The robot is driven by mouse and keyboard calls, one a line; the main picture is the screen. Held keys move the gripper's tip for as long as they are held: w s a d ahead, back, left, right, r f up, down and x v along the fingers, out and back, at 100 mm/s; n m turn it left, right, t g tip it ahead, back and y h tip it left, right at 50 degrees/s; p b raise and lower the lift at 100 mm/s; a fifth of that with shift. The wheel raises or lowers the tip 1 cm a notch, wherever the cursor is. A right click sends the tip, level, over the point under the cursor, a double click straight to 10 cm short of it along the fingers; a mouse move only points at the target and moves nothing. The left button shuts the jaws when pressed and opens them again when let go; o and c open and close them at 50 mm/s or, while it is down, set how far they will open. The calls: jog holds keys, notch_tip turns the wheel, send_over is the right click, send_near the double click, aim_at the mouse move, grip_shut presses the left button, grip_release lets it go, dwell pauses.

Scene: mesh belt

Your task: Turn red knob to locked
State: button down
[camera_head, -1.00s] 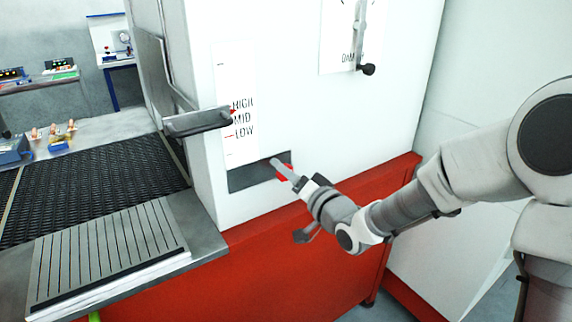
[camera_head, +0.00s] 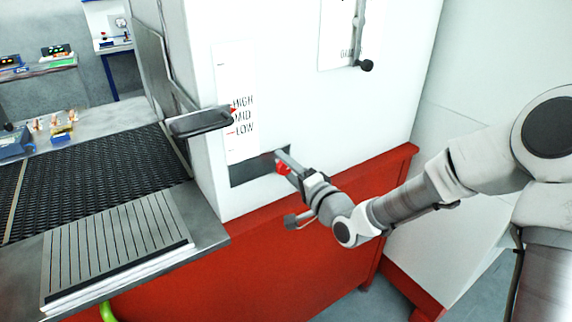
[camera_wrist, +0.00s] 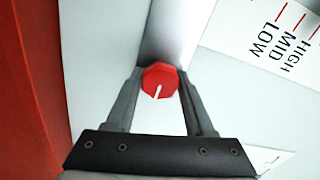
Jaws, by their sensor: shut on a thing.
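The red knob (camera_wrist: 160,82) is at the middle of the wrist view, an octagonal red cap with a white pointer line. It also shows in the head view as a small red patch (camera_head: 283,168), partly hidden by my gripper. My gripper (camera_wrist: 160,88) has one finger on each side of the knob and is shut on it. In the head view my gripper (camera_head: 286,163) reaches the grey panel low on the white machine front. I see no locked marking in either view.
A label strip with HIGH, MID and LOW (camera_head: 242,118) is above the knob, with a grey handle (camera_head: 200,121) beside it. A gauge lever with a black ball (camera_head: 366,66) is at upper right. A red ledge (camera_head: 330,190) runs below.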

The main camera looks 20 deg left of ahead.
dwell(0.3)
jog(key=shift+c, duration=1.3)
grip_release()
jog(key=p+v, duration=1.3)
jog(key=v, duration=0.4)
jog(key=shift+s, duration=0.2)
jog(key=shift+d, duration=0.15)
